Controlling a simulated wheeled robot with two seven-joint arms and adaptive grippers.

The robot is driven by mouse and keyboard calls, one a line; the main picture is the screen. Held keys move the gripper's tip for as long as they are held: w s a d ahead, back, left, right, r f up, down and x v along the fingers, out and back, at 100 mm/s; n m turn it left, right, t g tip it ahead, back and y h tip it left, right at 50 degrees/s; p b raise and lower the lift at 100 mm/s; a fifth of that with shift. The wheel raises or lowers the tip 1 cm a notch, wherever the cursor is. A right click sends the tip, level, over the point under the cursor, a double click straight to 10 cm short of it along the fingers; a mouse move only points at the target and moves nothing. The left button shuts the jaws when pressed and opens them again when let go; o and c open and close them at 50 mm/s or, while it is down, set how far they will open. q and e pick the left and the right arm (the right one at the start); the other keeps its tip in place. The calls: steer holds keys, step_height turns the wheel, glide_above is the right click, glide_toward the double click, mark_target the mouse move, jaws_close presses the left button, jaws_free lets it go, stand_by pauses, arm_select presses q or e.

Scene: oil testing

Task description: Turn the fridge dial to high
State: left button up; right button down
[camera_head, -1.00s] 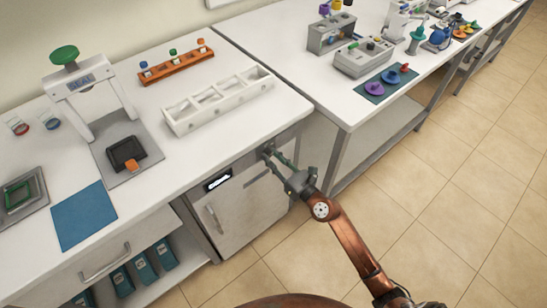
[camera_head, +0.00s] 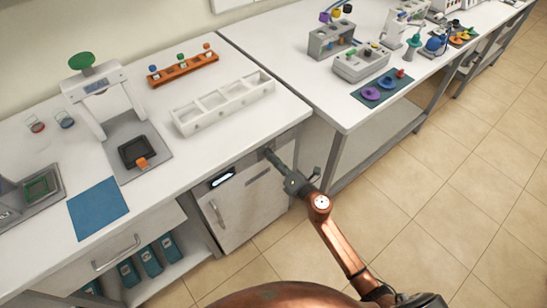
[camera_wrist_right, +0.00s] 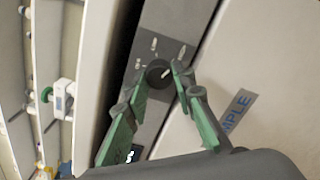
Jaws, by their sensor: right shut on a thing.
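The fridge (camera_head: 255,207) is a light grey unit with a door handle, built in under the left bench. Its dark control strip, with a lit display (camera_head: 222,180), runs along the top. In the right wrist view the round dark fridge dial (camera_wrist_right: 157,75) has a pale mark on it, and small white markings are printed around it. The mark seems to point to the upper right; I cannot read the labels. My right gripper (camera_head: 268,153) is at the strip's right end, its green fingers (camera_wrist_right: 160,82) closed on either side of the dial. In the head view it hides the dial.
Above the fridge, the white bench (camera_head: 240,128) holds a white compartment rack (camera_head: 222,108), an orange rack (camera_head: 184,70) and a press-like stand (camera_head: 97,92). A second bench (camera_head: 345,105) stands to the right. The tiled floor (camera_head: 440,200) is clear.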

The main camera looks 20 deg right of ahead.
steer(key=shift+m, duration=0.6)
steer(key=c, duration=1.6)
jaws_free()
steer(key=v, duration=1.2)
